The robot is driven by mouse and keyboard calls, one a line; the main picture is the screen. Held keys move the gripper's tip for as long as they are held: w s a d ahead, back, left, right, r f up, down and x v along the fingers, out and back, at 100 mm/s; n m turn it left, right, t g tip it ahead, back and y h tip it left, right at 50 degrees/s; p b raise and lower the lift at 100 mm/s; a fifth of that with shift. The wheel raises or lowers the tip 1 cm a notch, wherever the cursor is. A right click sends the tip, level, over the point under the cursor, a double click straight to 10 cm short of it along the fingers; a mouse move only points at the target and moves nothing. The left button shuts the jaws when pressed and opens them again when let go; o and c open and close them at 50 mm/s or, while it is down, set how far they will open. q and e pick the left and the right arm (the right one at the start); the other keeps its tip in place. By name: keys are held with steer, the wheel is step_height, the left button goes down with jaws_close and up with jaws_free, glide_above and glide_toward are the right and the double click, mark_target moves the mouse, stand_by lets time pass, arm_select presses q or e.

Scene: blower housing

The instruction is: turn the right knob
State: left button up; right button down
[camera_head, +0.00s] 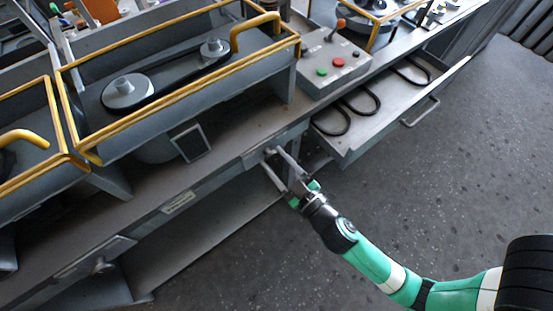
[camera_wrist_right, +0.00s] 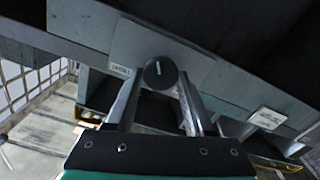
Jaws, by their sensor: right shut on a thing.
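The right knob (camera_wrist_right: 160,73) is round and dark with a short white mark that points nearly straight up in the right wrist view. It sits on a grey panel (camera_wrist_right: 188,55) on the front of the bench. My right gripper (camera_wrist_right: 158,88) is shut on the knob, with one finger on each side of it. In the head view my right gripper (camera_head: 271,158) reaches the bench front from the lower right, and its fingers largely hide the knob. Another knob (camera_head: 101,265) shows on the bench front at the lower left. My left gripper is not in view.
An open drawer (camera_head: 345,151) with several black belts juts out right of my right gripper. A control box (camera_head: 331,70) with green and red buttons stands above. A yellow-railed guard (camera_head: 170,37) surrounds a belt drive. The floor at right is clear.

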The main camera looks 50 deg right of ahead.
steer(key=n+p, duration=0.1)
steer(key=n, duration=0.4)
steer(key=shift+a+n, duration=0.1)
steer(key=shift+n, duration=0.2)
steer(key=n+p, duration=0.1)
steer(key=n, duration=0.3)
steer(key=shift+n, duration=0.3)
steer(key=n, duration=0.4)
steer(key=shift+p, duration=0.4)
steer(key=n, duration=0.4)
steer(key=shift+f+n+p, duration=0.15)
steer(key=shift+n+p, duration=0.25)
steer(key=shift+c, duration=1.4)
jaws_free()
steer(key=shift+s+f, duration=0.1)
